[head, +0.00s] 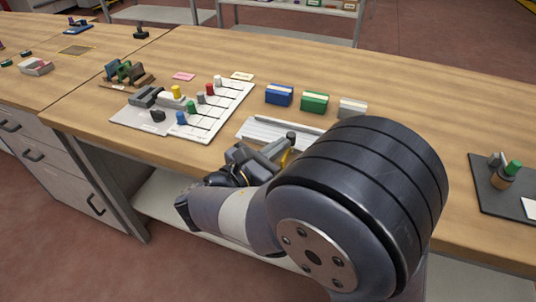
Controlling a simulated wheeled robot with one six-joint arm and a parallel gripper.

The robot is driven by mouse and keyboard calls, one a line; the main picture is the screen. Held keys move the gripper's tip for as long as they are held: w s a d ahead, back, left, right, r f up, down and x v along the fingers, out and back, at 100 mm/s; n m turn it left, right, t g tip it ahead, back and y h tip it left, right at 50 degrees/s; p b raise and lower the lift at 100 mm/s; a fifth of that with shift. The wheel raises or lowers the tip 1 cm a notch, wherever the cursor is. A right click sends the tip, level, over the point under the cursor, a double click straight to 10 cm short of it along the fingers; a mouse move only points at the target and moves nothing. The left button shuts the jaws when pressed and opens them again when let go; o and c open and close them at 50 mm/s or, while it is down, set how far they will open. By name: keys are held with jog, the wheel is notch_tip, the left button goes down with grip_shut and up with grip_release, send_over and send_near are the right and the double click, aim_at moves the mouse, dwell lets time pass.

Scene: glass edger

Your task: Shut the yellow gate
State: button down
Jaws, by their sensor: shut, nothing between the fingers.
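A small yellow piece (285,158) shows between my gripper and my large arm joint. It may be the yellow gate, but most of it is hidden and I cannot tell whether it stands open or shut. It is beside a light grey device (262,131) with a long rail, near the front edge of the bench. My gripper (266,151) is at the front side of this device, close to the yellow piece. It is shut and empty. Whether it touches anything cannot be seen.
A grey board (224,119) with coloured pegs lies to the left on the wooden bench (400,92). Blue (279,95), green (315,102) and white (352,107) boxes stand behind the device. A dark mat (482,190) with small items lies at the right.

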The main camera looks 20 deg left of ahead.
dwell(0.3)
jog(key=w+p, duration=0.1)
jog(key=w, duration=0.4)
jog(key=w+p, duration=0.1)
jog(key=w, duration=0.1)
jog(key=shift+w+d+r+p, duration=0.1)
jog(key=shift+w+d+p, duration=0.15)
jog(key=shift+w+p, duration=0.05)
